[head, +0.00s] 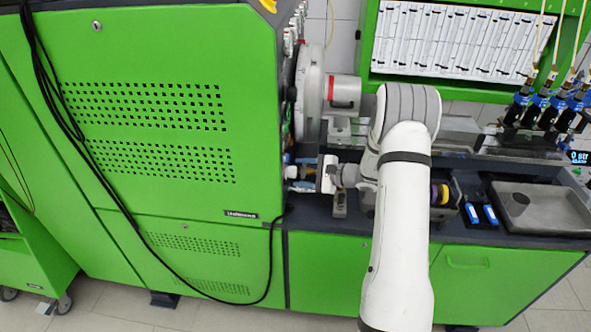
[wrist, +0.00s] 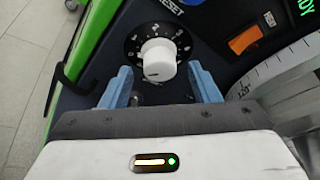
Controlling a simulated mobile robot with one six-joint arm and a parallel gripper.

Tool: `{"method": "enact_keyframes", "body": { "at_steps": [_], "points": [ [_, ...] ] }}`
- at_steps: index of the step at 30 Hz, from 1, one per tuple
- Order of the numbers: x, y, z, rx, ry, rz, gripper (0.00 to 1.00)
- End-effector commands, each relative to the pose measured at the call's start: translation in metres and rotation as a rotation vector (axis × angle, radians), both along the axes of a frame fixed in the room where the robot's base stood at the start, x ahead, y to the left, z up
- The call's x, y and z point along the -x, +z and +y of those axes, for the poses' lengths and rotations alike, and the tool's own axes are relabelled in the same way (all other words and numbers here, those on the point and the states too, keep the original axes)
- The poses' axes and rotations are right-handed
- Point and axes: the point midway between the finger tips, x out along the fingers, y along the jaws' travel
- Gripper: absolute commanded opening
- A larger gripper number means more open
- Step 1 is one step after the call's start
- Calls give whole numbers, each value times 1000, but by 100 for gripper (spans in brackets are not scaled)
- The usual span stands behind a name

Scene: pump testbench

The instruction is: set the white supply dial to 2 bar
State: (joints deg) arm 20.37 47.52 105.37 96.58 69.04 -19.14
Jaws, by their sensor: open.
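The white supply dial (wrist: 158,60) is a round white knob on a black scale plate with white numerals, on a dark panel in the wrist view. A dark pointer mark shows on the knob's near side, but the number it stands at cannot be read for sure. My gripper (wrist: 160,88) is open, with one blue finger on either side of the knob's near part. I cannot tell whether the fingers touch it. In the head view my gripper (head: 311,174) reaches left to the green machine's side, and the dial is hard to make out there.
An orange switch (wrist: 246,41) sits right of the dial, with a green display (wrist: 307,10) beyond it. A white graduated drum (wrist: 285,70) is close on the right. In the head view, the green cabinet (head: 150,60) stands left and a grey tray (head: 540,207) lies on the right.

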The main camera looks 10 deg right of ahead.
Motion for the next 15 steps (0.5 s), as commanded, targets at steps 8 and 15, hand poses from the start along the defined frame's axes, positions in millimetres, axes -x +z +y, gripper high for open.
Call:
{"method": "enact_keyframes", "body": {
  "at_steps": [8,15],
  "points": [
    [-13,-5,18,1,1,0,56],
    [-13,-6,18,2,2,0,55]
  ]
}}
